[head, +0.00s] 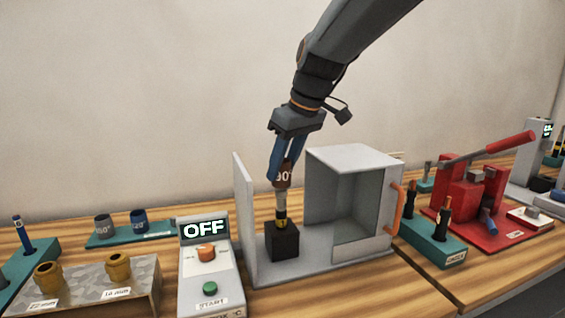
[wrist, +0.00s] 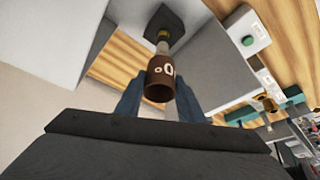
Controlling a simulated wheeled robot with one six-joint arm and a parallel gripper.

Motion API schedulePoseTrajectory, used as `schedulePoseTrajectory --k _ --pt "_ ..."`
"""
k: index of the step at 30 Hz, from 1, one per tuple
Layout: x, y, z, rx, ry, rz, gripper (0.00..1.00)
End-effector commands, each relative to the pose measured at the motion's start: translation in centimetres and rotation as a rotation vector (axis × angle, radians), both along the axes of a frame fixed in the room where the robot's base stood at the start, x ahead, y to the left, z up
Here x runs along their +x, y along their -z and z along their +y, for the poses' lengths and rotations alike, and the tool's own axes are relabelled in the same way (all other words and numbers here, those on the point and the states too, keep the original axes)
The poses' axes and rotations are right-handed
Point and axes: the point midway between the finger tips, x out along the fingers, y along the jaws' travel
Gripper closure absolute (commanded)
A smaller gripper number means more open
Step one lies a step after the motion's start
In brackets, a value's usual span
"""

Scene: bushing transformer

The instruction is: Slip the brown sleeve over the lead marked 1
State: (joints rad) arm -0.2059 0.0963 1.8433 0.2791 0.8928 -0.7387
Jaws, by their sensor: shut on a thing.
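My gripper (head: 284,163) is shut on the brown sleeve (head: 284,176), which bears white digits reading about 90°. The sleeve is held roughly upright. Directly below it a lead (head: 281,205) with a pale upper part and a yellow-and-black lower part stands in a black block (head: 283,244). The sleeve's lower edge meets the lead's top in the picture; whether the tip is inside cannot be told. In the wrist view the sleeve (wrist: 160,80) sits between the fingers, in line with the lead (wrist: 163,46). No number on the lead is readable.
The block stands on a grey plate between an upright panel (head: 244,215) and an open grey chamber (head: 352,158) with an orange handle. A control box (head: 207,265) reading OFF stands left. Grey and blue sleeves (head: 139,221) stand behind. A red press (head: 478,195) is right.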

Motion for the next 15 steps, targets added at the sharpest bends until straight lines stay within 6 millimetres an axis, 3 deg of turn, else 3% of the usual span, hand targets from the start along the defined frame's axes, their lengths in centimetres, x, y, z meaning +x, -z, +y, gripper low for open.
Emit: schedulePoseTrajectory --k 15 --pt "0.0 2.9 0.0 0.000 0.000 0.000 0.86"
